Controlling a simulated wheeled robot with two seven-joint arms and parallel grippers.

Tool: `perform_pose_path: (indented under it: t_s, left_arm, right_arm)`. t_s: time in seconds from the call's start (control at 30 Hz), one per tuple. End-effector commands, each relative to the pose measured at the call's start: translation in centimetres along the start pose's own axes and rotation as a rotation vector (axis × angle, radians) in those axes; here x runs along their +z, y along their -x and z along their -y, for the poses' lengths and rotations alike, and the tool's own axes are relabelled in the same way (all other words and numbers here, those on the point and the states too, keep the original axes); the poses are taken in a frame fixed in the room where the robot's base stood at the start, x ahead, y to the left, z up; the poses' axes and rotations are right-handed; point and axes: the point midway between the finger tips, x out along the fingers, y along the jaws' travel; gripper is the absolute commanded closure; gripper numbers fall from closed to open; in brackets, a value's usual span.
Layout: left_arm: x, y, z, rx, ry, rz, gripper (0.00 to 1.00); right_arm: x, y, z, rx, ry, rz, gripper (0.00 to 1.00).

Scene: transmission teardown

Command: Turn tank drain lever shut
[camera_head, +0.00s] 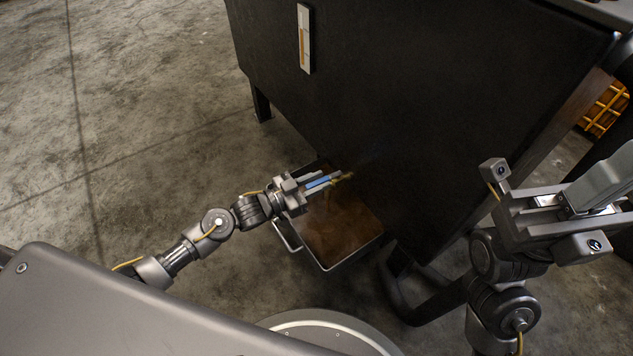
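The tank (430,90) is a large black box on legs, filling the upper middle and right. The drain lever (318,182) has a blue handle and sits low at the tank's near side, by a small brass-coloured valve (346,176). My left gripper (322,182) reaches in from the left, with its fingers along both sides of the blue handle and no clear gap between. The fingers partly hide the lever. My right gripper (560,208) is at the right, well away from the lever; its finger opening is not clear.
A metal drain pan (290,238) with brown liquid stands on the floor below the valve. A sight gauge (305,38) is on the tank's face. A yellow crate (604,110) is at the far right. The concrete floor at left is clear.

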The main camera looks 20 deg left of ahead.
Motion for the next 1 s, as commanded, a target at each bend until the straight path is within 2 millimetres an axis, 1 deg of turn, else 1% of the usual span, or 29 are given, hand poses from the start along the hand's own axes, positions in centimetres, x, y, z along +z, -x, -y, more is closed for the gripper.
perform_pose_path:
  t_s: [0.03,0.2,0.67,0.87,1.0]
  left_arm:
    - [0.0,0.0,0.0,0.000,0.000,0.000,0.79]
    - [0.0,0.0,0.0,0.000,0.000,0.000,1.00]
    - [0.1,0.2,0.2,0.030,-0.003,0.002,1.00]
    - [0.1,0.5,0.8,0.131,-0.005,0.002,1.00]
    - [0.2,0.9,1.5,0.238,-0.005,0.001,1.00]
  right_arm:
    - [0.0,0.0,0.0,0.000,0.000,0.000,1.00]
    - [0.0,0.0,0.0,0.000,0.000,0.000,1.00]
    - [0.0,0.2,0.0,0.000,-0.001,0.003,1.00]
    - [0.2,0.5,0.2,-0.005,-0.007,0.005,1.00]
    - [0.1,0.5,0.7,-0.017,-0.019,-0.015,1.00]
